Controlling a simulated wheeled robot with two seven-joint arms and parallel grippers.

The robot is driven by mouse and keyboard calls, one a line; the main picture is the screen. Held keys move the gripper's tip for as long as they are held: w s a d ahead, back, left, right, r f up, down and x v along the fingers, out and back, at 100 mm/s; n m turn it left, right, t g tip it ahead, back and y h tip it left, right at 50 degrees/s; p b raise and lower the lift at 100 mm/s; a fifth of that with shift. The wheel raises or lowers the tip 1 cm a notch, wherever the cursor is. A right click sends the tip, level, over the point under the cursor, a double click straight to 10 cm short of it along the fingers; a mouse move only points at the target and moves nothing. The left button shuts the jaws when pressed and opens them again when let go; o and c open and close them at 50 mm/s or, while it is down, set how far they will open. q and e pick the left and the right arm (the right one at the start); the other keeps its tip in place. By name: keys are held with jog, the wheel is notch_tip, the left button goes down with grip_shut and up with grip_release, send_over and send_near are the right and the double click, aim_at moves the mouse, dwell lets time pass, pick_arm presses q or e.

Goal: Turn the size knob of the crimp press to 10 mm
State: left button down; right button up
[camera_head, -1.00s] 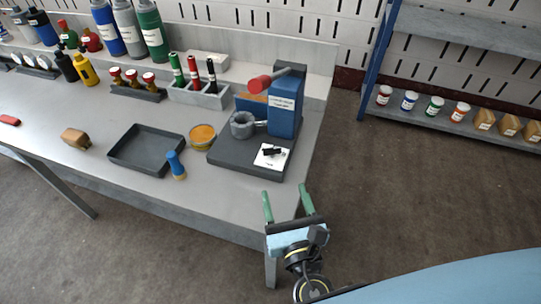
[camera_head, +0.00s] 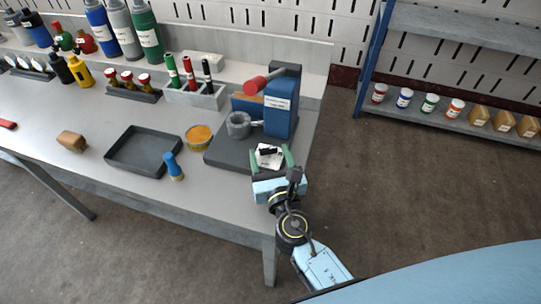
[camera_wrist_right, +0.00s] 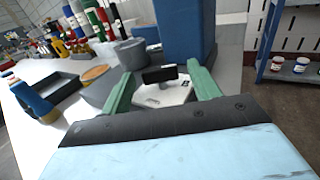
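The crimp press stands near the right end of the workbench. It has a dark base (camera_head: 228,152), a blue upright body (camera_head: 281,115) and a red-ended lever (camera_head: 256,85). The size knob (camera_head: 268,151) is a black bar on a white dial plate at the front of the base; it also shows in the right wrist view (camera_wrist_right: 160,74). My right gripper (camera_head: 269,154) is open, its green fingers (camera_wrist_right: 162,86) on either side of the dial plate, apart from the knob. The dial markings are too small to read. My left gripper is not in view.
A dark empty tray (camera_head: 142,150), a blue-handled tool (camera_head: 173,165) and an orange-topped round tin (camera_head: 199,137) lie left of the press. Bottles and holders line the bench's back. Floor is clear to the right, before a shelf (camera_head: 460,125).

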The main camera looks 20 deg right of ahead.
jog(key=c, duration=0.9)
